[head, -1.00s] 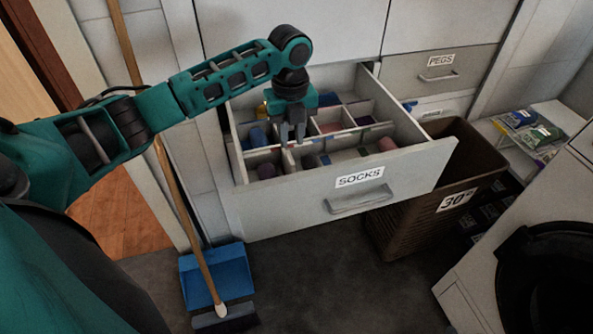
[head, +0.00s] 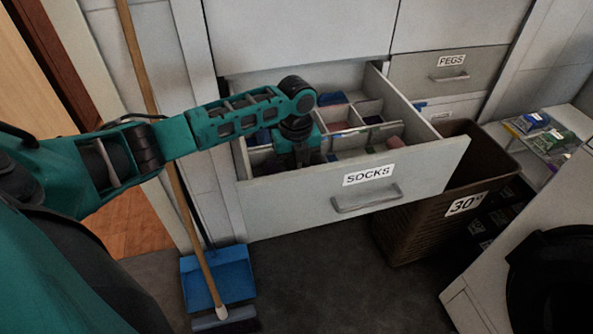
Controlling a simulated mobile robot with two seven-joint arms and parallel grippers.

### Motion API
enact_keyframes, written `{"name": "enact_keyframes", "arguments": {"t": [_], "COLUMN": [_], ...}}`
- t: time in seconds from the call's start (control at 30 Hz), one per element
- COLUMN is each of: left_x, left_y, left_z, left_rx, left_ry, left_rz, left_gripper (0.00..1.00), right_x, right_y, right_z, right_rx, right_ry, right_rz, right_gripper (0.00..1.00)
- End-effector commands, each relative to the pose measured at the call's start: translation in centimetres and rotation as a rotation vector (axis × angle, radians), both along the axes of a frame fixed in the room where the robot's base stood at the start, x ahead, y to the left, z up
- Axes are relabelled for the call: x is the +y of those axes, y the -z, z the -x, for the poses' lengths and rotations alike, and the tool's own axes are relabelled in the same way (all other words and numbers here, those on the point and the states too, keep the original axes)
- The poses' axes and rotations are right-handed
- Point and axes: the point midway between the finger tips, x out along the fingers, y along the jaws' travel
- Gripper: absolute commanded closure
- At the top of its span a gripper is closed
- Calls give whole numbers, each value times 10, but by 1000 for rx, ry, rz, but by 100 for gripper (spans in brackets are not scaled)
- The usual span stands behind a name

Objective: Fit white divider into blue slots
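The open SOCKS drawer (head: 300,199) holds pale dividers (head: 368,135) that split it into compartments with rolled coloured socks. My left gripper (head: 301,157) points down into the front left part of the drawer. Its fingertips are hidden by the wrist and the drawer front, so I cannot see whether it is open or shut. I cannot tell which piece is the white divider or whether the gripper touches it. The blue slots cannot be made out. My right gripper is not in view.
A brown basket (head: 408,230) marked 30 stands right of the drawer. A broom (head: 192,235) and blue dustpan (head: 222,277) stand at the left. The PEGS drawer (head: 443,80) is shut. The drawer's right compartments hold socks, including a pink one (head: 396,142).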

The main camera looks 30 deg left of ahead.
Motion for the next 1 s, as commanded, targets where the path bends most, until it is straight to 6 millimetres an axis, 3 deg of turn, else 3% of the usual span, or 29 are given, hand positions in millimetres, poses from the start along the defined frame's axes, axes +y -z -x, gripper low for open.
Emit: {"name": "enact_keyframes", "arguments": {"t": [0.07,0.33,0.77,0.87,1.0], "left_x": [0,0,0,0,0], "left_y": [-1,-1,-6,-19,-51], "left_z": [0,0,0,-1,-1], "left_rx": [0,0,-1,-4,-5], "left_ry": [0,0,0,1,2], "left_rz": [0,0,0,0,0], "left_gripper": [75,100,100,100,100], "right_x": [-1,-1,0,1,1], "right_y": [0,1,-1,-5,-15], "right_z": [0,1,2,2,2], "right_rx": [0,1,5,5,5], "right_ry": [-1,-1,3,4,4], "right_rz": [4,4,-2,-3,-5], "right_gripper": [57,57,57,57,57]}}
